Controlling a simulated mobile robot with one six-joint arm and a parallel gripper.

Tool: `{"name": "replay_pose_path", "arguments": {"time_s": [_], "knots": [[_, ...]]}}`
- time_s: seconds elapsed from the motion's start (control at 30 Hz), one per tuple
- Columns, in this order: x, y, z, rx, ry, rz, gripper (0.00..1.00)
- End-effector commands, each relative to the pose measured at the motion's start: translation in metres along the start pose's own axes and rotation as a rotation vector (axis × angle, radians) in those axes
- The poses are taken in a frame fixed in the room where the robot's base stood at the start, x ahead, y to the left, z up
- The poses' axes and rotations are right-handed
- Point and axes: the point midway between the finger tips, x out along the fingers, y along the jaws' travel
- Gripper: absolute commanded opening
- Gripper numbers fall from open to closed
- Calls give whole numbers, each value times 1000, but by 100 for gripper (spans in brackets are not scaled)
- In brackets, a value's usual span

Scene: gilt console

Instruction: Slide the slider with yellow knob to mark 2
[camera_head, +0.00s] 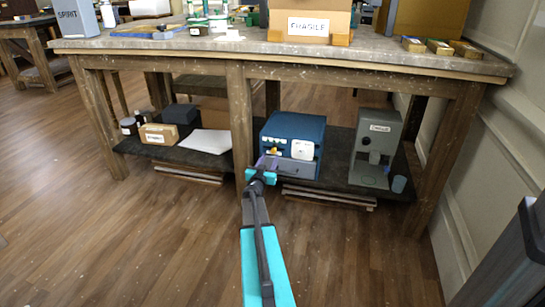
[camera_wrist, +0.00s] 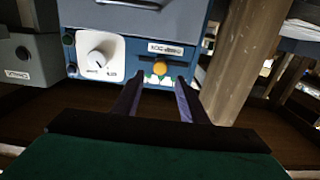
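The slider's yellow knob (camera_wrist: 160,68) is on the front of a blue box. It also shows in the head view (camera_head: 272,151), left of a white dial plate. The wrist view is upside down relative to the head view. My gripper (camera_wrist: 159,78) is open, its two dark fingers spread on either side of the knob with gaps to both. It also shows in the head view (camera_head: 267,164), low in front of the box. I cannot tell how far the fingertips are from the panel. The slider's marks are too small to read.
The blue box (camera_head: 306,126) stands on the dark lower shelf (camera_head: 338,157) under a worn table (camera_head: 384,61). Its white dial (camera_wrist: 97,59) is beside the slider. A wooden leg (camera_head: 240,110) stands close left of the box. A grey machine (camera_head: 380,130) stands to the right.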

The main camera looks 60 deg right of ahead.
Motion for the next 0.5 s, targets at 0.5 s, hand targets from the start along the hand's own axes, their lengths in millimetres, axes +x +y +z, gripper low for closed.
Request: {"name": "replay_pose_path", "arguments": {"time_s": [0.5], "knots": [[49,-1,1,1,0,0,39]]}}
